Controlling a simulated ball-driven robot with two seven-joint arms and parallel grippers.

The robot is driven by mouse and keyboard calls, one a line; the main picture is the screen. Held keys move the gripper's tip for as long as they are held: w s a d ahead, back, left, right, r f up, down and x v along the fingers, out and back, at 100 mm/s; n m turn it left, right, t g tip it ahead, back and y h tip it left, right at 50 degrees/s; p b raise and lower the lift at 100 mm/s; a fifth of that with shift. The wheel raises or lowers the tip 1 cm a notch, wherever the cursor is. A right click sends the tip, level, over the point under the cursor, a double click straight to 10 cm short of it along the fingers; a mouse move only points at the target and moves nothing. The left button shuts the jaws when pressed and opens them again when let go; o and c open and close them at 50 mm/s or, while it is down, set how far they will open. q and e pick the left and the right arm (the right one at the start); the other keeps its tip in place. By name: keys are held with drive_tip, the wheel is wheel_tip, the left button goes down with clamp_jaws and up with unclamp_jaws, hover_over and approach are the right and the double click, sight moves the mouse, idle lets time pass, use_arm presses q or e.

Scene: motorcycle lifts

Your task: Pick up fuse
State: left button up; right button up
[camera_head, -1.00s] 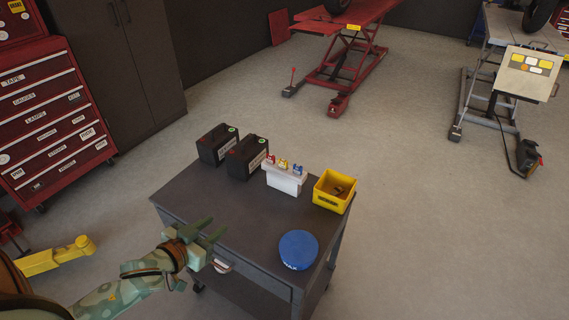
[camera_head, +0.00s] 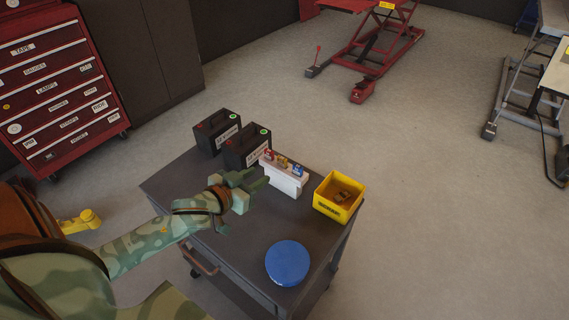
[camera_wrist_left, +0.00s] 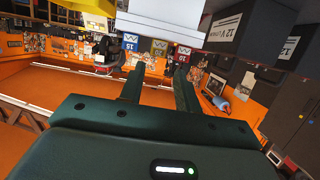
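A red fuse (camera_head: 268,155), a yellow fuse (camera_head: 283,161) and a blue fuse (camera_head: 298,171) stand in a row on a white holder (camera_head: 285,180) on the dark cart. In the left wrist view the blue fuse (camera_wrist_left: 130,42), the yellow fuse (camera_wrist_left: 158,47) and the red fuse (camera_wrist_left: 183,52) appear upside down beyond the fingertips, below the white holder (camera_wrist_left: 160,22). My left gripper (camera_head: 264,180) is at the left side of the holder, its fingers pointing toward it. The wrist view shows its two fingers (camera_wrist_left: 160,80) apart with nothing between them. My right gripper is not in view.
Two black batteries (camera_head: 216,133) (camera_head: 246,150) stand behind the holder. A yellow bin (camera_head: 325,207) with a small brown item inside is to its right. A round blue container (camera_head: 287,263) sits at the front right of the cart (camera_head: 235,245). The cart's middle is mostly clear.

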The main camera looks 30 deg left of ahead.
sight(281, 163)
use_arm(q)
drive_tip(key=b+x, duration=0.1)
drive_tip(key=x, duration=0.3)
drive_tip(key=b+x, duration=0.2)
drive_tip(key=x, duration=0.2)
drive_tip(key=shift+w+d+f, duration=0.1)
drive_tip(key=shift+w+f, duration=0.2)
drive_tip(key=shift+f, duration=0.05)
drive_tip(key=shift+w+f, duration=0.1)
drive_tip(key=shift+w, duration=0.3)
drive_tip(key=c, duration=0.6)
drive_tip(key=shift+c, duration=0.4)
drive_tip(key=shift+r, duration=0.2)
